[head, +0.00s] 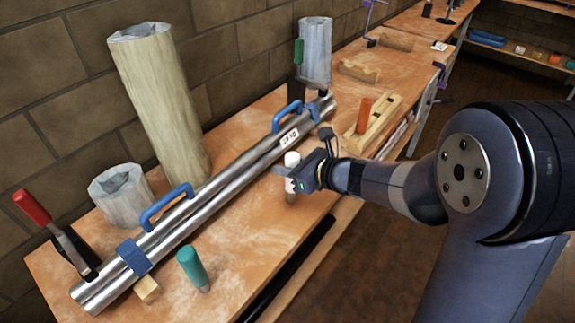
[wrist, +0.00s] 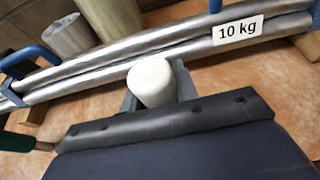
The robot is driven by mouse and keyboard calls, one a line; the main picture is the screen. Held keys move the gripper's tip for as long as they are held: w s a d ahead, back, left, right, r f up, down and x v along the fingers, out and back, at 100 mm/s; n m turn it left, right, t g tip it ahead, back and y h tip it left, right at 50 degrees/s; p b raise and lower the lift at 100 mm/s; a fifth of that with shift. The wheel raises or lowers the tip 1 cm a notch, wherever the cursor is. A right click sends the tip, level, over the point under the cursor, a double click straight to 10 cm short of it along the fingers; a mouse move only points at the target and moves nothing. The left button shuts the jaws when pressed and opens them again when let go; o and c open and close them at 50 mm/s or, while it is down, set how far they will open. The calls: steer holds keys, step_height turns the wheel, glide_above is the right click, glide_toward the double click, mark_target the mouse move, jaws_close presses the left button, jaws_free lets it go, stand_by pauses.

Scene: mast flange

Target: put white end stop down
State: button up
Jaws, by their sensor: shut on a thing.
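The white end stop (head: 292,159) is a small peg with a rounded white top, upright in my gripper (head: 291,178). Its lower end shows below the jaws, over the bench close to the front edge; I cannot tell whether it touches the wood. In the wrist view the white top (wrist: 152,82) sits between the two grey fingers (wrist: 155,92). My gripper is shut on it. The steel tube pair (head: 215,205) lies just behind it, apart from the gripper.
The wooden bench (head: 245,225) has free room in front of the tubes. A wooden block with an orange handle (head: 364,117) is to the right.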

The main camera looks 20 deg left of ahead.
steer(key=shift+f, duration=0.15)
steer(key=o, duration=1)
steer(key=shift+o, duration=0.2)
steer(key=shift+r, duration=0.35)
steer(key=v, duration=1.2)
steer(key=shift+f, duration=0.15)
